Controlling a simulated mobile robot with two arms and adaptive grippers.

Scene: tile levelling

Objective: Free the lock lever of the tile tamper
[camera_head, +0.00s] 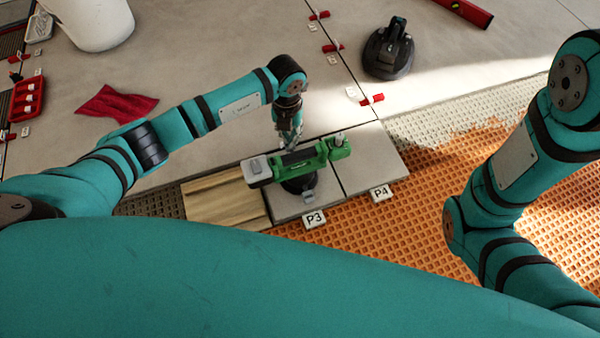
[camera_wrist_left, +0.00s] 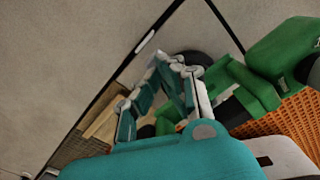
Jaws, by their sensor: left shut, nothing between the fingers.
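The tile tamper (camera_head: 315,154) is a green tool with a dark handle, a grey block at its left end and a round black base. It stands on the tile by the P3 tag. A small grey tab (camera_head: 309,196) shows at the near side of its base; I cannot tell for sure that it is the lock lever. My left gripper (camera_head: 288,142) is shut and empty, pointing down close to the handle; contact cannot be told. My right gripper is out of view.
Tags P3 (camera_head: 314,219) and P4 (camera_head: 381,193) lie at the tiles' near edges. Orange matting (camera_head: 400,235) spreads in front and right. A wood-look tile (camera_head: 225,200) lies left. A black suction cup tool (camera_head: 389,50), red cloth (camera_head: 117,103) and white bucket (camera_head: 92,22) stand farther back.

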